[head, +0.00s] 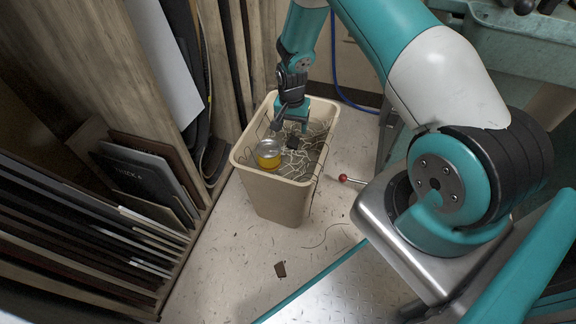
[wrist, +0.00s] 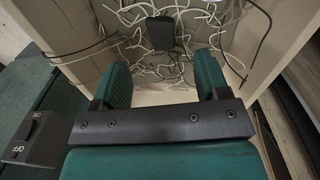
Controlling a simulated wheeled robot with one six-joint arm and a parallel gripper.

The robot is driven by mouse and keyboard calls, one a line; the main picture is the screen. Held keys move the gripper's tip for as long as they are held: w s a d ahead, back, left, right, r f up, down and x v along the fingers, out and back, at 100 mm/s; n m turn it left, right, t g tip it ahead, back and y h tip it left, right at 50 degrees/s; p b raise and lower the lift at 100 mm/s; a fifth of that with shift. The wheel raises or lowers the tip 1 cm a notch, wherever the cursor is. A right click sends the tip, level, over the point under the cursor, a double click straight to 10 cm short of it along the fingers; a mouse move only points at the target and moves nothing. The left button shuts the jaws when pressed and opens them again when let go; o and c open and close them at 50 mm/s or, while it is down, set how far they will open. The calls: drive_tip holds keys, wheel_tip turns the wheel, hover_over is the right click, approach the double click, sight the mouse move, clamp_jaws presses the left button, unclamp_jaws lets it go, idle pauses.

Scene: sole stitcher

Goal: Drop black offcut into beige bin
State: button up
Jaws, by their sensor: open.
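The beige bin (head: 275,198) stands upright on the floor in the middle of the head view. Its inner wall also shows in the wrist view (wrist: 283,35). My gripper (head: 291,126) is over the bin's mouth, pointing down, with its jaws open. In the wrist view my gripper (wrist: 163,80) has nothing between its two green fingers. The black offcut (wrist: 161,33), a small dark flat piece, is beyond the fingertips, inside the bin. It shows as a small dark patch in the head view (head: 293,142). I cannot tell whether it rests on the strands below.
Pale tangled strands (head: 312,150) and a jar with yellow contents (head: 268,153) are in the bin. A rack of sheets (head: 85,220) stands close on the left. A red-knobbed lever (head: 343,178) sticks out at right. A small brown scrap (head: 280,269) lies on the floor.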

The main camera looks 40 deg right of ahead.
wheel_tip(320, 180, up, 17)
drive_tip(key=p, duration=0.4)
drive_tip(key=shift+a+r+p, duration=0.15)
drive_tip(key=shift+p, duration=0.25)
drive_tip(key=shift+w, duration=0.1)
drive_tip(key=s+a+r+n+t+y, duration=0.1)
drive_tip(key=s+a+r+n, duration=0.35)
drive_tip(key=a+r, duration=0.4)
drive_tip(key=s+a+r+n+y, duration=0.1)
drive_tip(key=s+a+r+n, duration=0.35)
drive_tip(key=a+r, duration=0.35)
drive_tip(key=s+a+r+n+y, duration=0.1)
drive_tip(key=s+a+r+n, duration=0.25)
drive_tip(key=s, duration=0.65)
drive_tip(key=s+a+r+n+y, duration=0.1)
drive_tip(key=s+a+r+n, duration=0.3)
drive_tip(key=s, duration=0.5)
wheel_tip(320, 180, up, 28)
drive_tip(key=d+p, duration=0.1)
drive_tip(key=p, duration=2.6)
drive_tip(key=shift+w+d+f+g, duration=0.15)
drive_tip(key=shift+w+f+g, duration=0.05)
drive_tip(key=shift+g, duration=0.2)
